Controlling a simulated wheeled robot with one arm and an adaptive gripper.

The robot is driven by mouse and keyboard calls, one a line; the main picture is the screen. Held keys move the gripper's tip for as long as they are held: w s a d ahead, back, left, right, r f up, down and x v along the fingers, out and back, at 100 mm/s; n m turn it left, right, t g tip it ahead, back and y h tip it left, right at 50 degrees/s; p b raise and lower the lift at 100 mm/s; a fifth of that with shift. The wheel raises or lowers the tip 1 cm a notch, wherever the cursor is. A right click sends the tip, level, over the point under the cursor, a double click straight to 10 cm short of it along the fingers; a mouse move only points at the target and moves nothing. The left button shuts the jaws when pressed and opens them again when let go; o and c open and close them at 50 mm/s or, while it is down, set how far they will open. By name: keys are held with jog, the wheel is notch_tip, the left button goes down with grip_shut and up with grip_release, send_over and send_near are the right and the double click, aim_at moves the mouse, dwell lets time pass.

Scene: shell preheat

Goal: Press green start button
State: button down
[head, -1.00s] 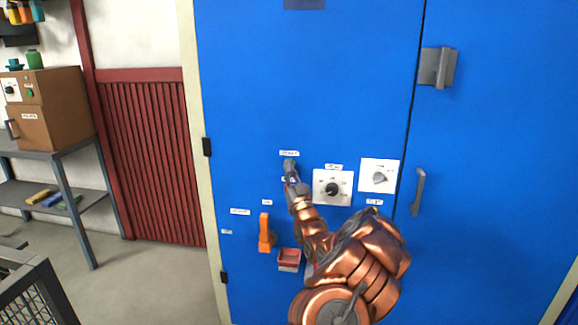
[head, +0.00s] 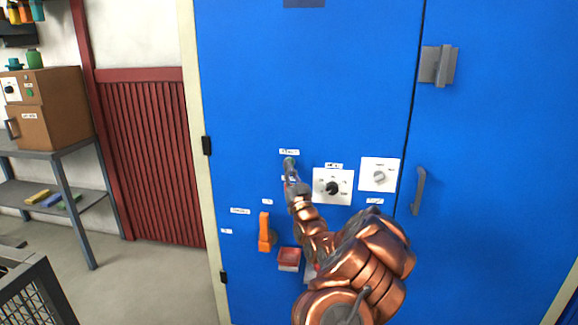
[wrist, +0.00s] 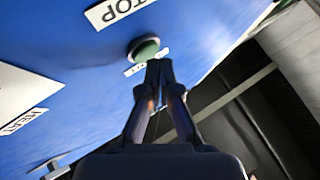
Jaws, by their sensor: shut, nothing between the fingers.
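The green button (wrist: 146,49) with a grey rim sits on the blue cabinet door (head: 310,70). In the wrist view it is just beyond my fingertips. My gripper (wrist: 159,70) is shut and empty, its tips at the lower edge of the button; I cannot tell whether they touch it. In the head view my gripper (head: 290,168) is against the door below a white label (head: 289,152) and hides the button.
To the right of my gripper are a white plate with a black dial (head: 332,188) and another dial plate (head: 379,175). An orange handle (head: 264,232) and a red box (head: 289,258) are lower on the door. A door handle (head: 418,190) is farther right.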

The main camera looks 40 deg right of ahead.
jog(key=shift+s+a, duration=0.2)
jog(key=shift+a, duration=0.15)
jog(key=shift+f, duration=0.1)
jog(key=shift+s+a+b, duration=0.75)
jog(key=shift+a+b, duration=0.25)
jog(key=shift+b, duration=0.05)
jog(key=shift+s+a+b, duration=0.7)
jog(key=shift+a+b, duration=0.3)
jog(key=shift+b, duration=0.05)
